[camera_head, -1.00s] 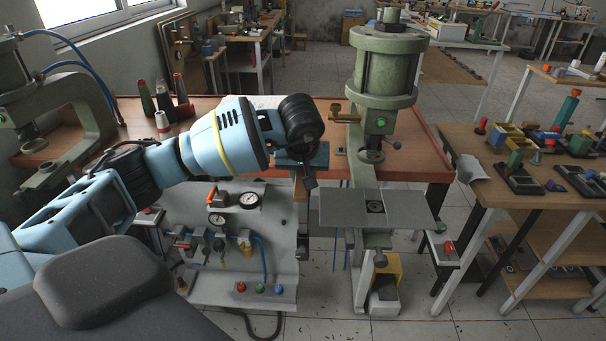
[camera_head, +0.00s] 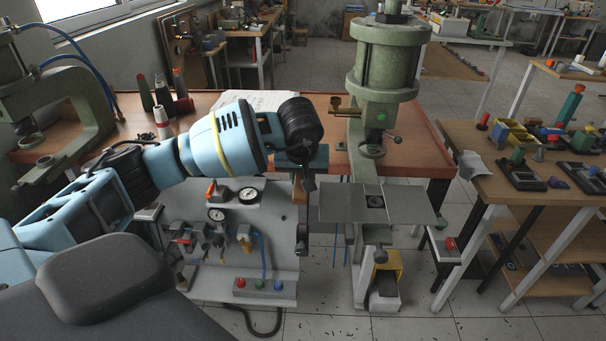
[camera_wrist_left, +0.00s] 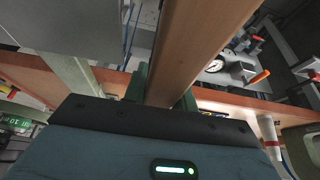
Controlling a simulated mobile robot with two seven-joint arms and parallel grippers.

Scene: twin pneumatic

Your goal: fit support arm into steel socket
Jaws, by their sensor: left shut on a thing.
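My left gripper (camera_wrist_left: 163,98) is shut on a brown wooden bar, which I take as the support arm (camera_wrist_left: 195,40). The bar runs up and away from the fingers in the left wrist view. In the head view the gripper's blue-green body (camera_head: 302,157) is beyond the black wrist joint, and its fingertips and most of the bar are hidden or too small to tell. A grey steel plate (camera_head: 335,205) under the green press has a small dark opening (camera_head: 375,201) that may be the steel socket. The gripper is left of this plate. My right gripper is not in view.
The green press (camera_head: 384,85) stands behind the plate. A grey gauge panel (camera_head: 262,215) with valves and buttons is below my left arm. Another green press (camera_head: 65,125) is at the left. A wooden bench (camera_head: 560,200) with small parts stands at the right.

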